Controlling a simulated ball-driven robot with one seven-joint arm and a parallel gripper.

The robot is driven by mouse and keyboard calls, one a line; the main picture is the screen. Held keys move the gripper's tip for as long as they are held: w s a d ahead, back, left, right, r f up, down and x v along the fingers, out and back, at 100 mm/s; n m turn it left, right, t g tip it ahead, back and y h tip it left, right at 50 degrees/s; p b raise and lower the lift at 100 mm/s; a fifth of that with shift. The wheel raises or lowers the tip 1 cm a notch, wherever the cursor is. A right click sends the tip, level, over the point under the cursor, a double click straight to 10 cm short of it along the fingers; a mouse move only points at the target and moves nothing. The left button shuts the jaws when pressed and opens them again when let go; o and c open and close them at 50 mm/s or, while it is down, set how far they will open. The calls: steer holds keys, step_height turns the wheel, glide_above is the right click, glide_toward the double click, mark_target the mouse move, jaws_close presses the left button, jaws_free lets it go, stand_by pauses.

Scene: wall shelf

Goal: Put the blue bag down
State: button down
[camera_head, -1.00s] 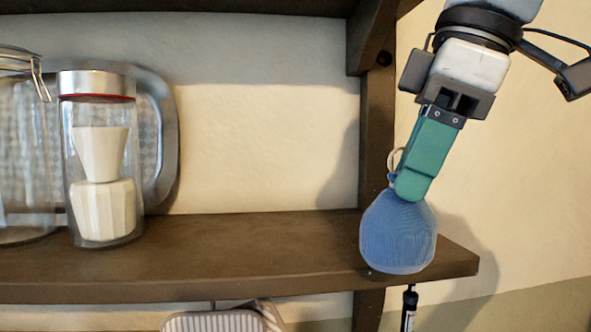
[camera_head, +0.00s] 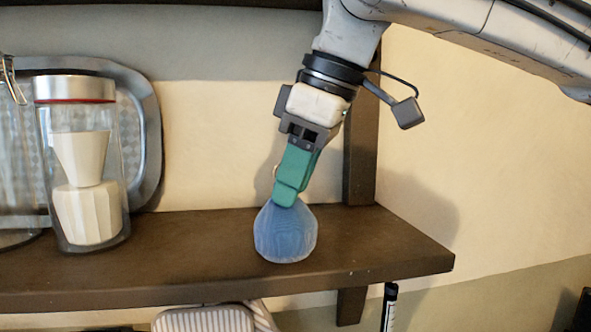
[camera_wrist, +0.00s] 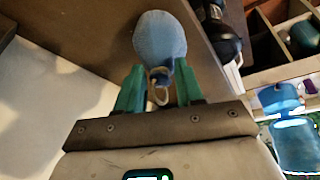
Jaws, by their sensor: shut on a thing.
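The blue bag (camera_head: 286,236) is a small, rounded, ribbed bag at the middle right of the wooden shelf (camera_head: 190,250) in the head view. My gripper (camera_head: 287,195) is above it, its green fingers shut on the bag's top. The bag hangs upright or stands at the shelf board; I cannot tell whether its bottom touches the wood. In the wrist view, the bag (camera_wrist: 160,38) lies beyond the green fingers (camera_wrist: 160,88), with its pale cord loop between them.
A glass jar with a metal lid (camera_head: 85,160) and a grey tray (camera_head: 150,130) stand at the shelf's left. The board is bare between jar and bag, and right of the bag to its end. A wooden upright (camera_head: 360,150) rises behind. A striped cloth item (camera_head: 205,320) is below.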

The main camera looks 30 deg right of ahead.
mark_target(306, 213)
steer(key=shift+f, duration=0.1)
steer(key=c, duration=0.7)
jaws_free()
steer(key=shift+r, duration=0.4)
steer(key=v, duration=0.2)
steer(key=shift+s+d+r, duration=0.15)
steer(key=shift+s+r, duration=0.05)
steer(key=shift+s, duration=0.1)
steer(key=s+d+b, duration=0.1)
steer(key=s+d, duration=0.1)
steer(key=s, duration=0.1)
steer(key=s+d+b, duration=0.1)
steer(key=s+d, duration=0.1)
steer(key=s, duration=0.1)
steer(key=s+d+b, duration=0.1)
steer(key=s+d, duration=0.1)
steer(key=s, duration=0.1)
steer(key=shift+s+d, duration=0.15)
steer(key=shift+s, duration=0.25)
